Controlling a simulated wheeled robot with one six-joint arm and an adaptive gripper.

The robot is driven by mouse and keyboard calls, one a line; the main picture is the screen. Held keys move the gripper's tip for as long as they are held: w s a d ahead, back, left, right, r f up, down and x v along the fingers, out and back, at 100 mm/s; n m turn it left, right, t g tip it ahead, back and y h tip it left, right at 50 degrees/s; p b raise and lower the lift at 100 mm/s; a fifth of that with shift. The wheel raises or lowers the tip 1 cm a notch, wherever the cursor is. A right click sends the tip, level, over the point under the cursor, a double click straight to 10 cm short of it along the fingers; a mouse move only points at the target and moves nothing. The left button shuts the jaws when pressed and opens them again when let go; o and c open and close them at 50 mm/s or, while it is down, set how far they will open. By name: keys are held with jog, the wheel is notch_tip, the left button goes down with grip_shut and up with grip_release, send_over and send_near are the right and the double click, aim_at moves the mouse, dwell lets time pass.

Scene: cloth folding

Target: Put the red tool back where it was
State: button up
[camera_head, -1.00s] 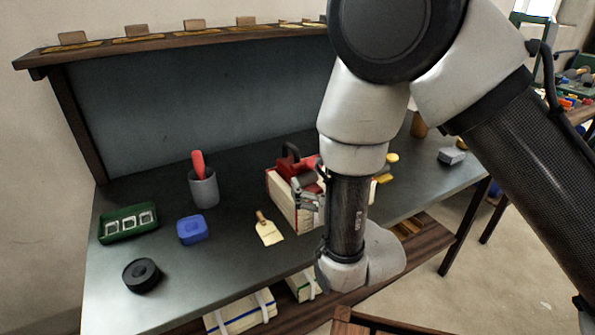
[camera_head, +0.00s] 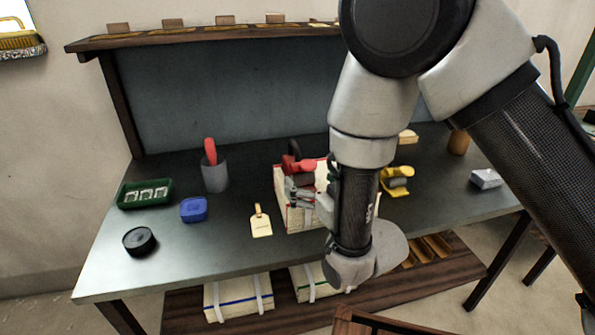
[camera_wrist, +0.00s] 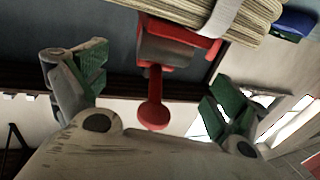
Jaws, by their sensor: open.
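A red tool (camera_head: 297,164) with a grey part and a dark handle is at the pale box or stack of paper (camera_head: 309,216) mid-bench. In the wrist view the red tool (camera_wrist: 157,100), with a round red knob, shows between my gripper's green-padded fingers. My gripper (camera_head: 300,192) is open, close in front of the red tool; gaps show on both sides, and I see no grip on it. Another red-handled thing (camera_head: 210,150) stands in a grey cup (camera_head: 215,176) to the left. My arm hides part of the box's right side.
A shelf (camera_head: 200,38) runs along the back.

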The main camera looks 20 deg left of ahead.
aim_at(298, 170)
jog(key=x, duration=0.6)
jog(key=shift+s, duration=0.1)
jog(key=shift+c, duration=0.3)
